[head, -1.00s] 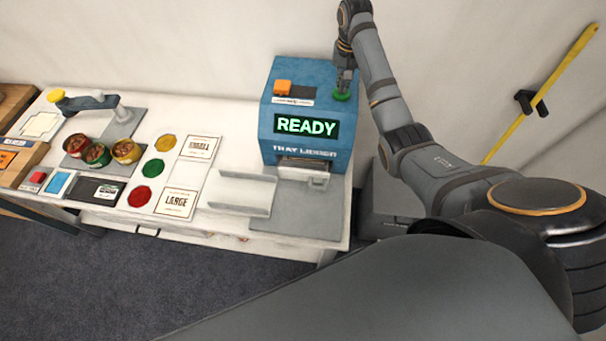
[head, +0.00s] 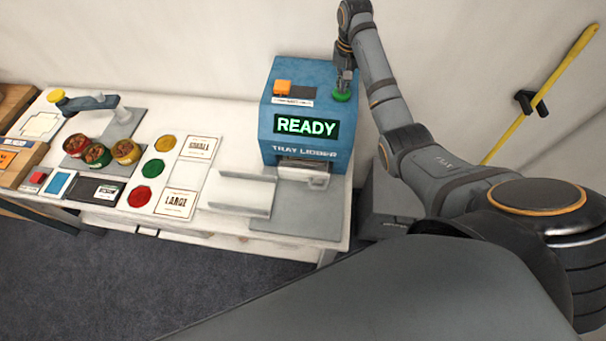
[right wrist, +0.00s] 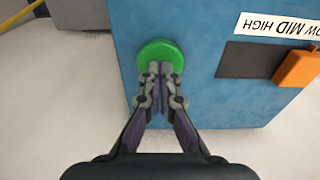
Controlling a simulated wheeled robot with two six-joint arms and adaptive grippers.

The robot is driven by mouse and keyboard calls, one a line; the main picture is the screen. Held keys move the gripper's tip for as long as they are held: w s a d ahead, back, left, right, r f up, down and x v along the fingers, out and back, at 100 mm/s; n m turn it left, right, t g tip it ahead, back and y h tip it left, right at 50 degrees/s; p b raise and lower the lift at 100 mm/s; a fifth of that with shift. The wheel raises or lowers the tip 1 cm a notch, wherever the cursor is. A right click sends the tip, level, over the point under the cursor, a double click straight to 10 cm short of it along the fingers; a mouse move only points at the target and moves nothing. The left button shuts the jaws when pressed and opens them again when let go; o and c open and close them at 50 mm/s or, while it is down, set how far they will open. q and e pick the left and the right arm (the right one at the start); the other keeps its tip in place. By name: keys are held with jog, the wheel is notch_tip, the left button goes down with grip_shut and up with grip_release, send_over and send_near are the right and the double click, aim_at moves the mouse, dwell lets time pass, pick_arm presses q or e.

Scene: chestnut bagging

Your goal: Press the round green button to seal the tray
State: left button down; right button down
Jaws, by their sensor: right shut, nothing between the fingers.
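The round green button (head: 341,96) is on the top right of the blue tray lidder (head: 268,152), whose screen reads READY. In the right wrist view the green button (right wrist: 160,52) lies at the tips of my right gripper (right wrist: 160,70). The fingers are closed together and empty, and their tips overlap the button's lower part. In the head view my right gripper (head: 344,84) is just above the button; I cannot tell whether it touches. A tray is not clearly visible in the lidder's front slot (head: 302,165). My left gripper is not in view.
An orange slider (head: 282,87) sits on the lidder's top left. A grey metal chute (head: 242,194) stands in front of it. Left of that are label cards, coloured discs, several filled cups (head: 98,155) and a small scale-like display. A yellow pole (head: 540,95) leans at the right wall.

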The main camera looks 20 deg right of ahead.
jog(key=shift+f, duration=0.4)
dwell(0.7)
notch_tip(320, 180, up, 5)
jog(key=p, duration=0.5)
jog(key=shift+f, duration=0.1)
jog(key=shift+r+p, duration=0.3)
jog(key=shift+r, duration=0.85)
